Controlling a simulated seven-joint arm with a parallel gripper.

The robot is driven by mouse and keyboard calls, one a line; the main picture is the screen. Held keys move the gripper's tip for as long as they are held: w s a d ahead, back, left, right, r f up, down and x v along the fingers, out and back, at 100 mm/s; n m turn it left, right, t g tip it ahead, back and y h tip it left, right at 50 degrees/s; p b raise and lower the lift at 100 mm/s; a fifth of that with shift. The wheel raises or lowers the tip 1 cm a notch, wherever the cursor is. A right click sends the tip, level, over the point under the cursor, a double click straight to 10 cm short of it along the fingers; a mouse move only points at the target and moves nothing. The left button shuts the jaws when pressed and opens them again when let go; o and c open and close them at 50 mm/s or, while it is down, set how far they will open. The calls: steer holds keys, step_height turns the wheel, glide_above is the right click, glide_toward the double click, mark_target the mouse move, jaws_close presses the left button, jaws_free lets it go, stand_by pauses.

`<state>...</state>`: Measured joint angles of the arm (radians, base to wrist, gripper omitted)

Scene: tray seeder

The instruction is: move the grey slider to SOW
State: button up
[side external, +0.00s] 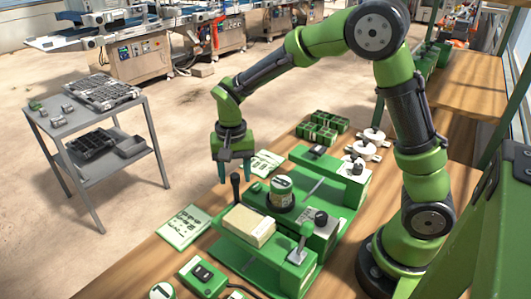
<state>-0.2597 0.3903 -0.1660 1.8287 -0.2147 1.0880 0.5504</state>
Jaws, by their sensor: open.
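The green tray seeder (226,250) stands on the wooden bench. A light grey upright part (303,242) sits on its front right block; it may be the grey slider, but I cannot tell for sure. No SOW marking is readable at this size. My gripper (234,174) points down with its green fingers apart and empty. It hangs above the seeder's far left side, near a black-knobbed lever (235,187), left of and beyond the grey part. Whether the gripper touches the lever cannot be told.
A round green-and-white drum (280,192), a cream block (249,225) and a black knob (321,217) crowd the seeder. Printed cards (184,227), a green switch box (205,277), white discs (373,136) and green pots (317,132) lie around it. A grey trolley (147,105) stands apart on the left.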

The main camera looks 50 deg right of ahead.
step_height(320, 180, up, 17)
stand_by(0.4)
steer(key=s+d+f+n+t+y, duration=0.1)
steer(key=s+n+t, duration=0.4)
steer(key=s, duration=1.1)
steer(key=shift+s+d+f+t+y, duration=0.45)
steer(key=shift+f+t, duration=0.25)
steer(key=shift+t, duration=0.4)
